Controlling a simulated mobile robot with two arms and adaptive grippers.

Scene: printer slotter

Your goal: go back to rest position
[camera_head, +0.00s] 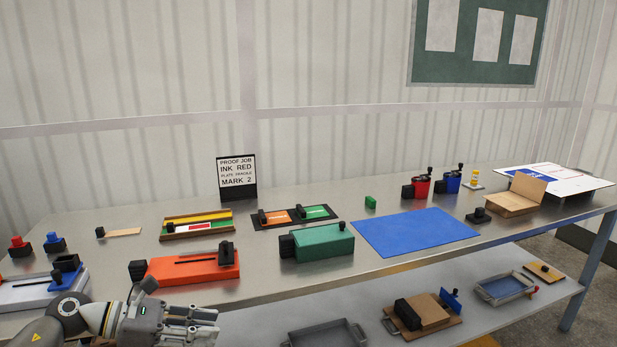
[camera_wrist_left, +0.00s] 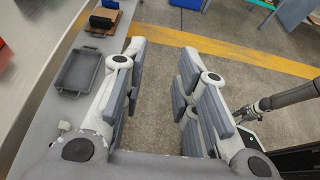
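My left gripper (camera_head: 205,327) is low at the left of the head view, in front of the table's near edge and below the orange block (camera_head: 195,266). In the left wrist view the same gripper (camera_wrist_left: 160,85) has its two fingers wide apart. Nothing is between them except a view of the floor. It touches no object that I can see. My right gripper is not visible in the head view.
The metal table (camera_head: 330,279) carries a green block (camera_head: 322,243), a blue mat (camera_head: 415,232), a cardboard box (camera_head: 517,197) and a sign (camera_head: 237,172). The lower shelf (camera_head: 465,324) holds a grey tray (camera_head: 503,289). In the wrist view, open floor (camera_wrist_left: 158,120) lies beside the shelf.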

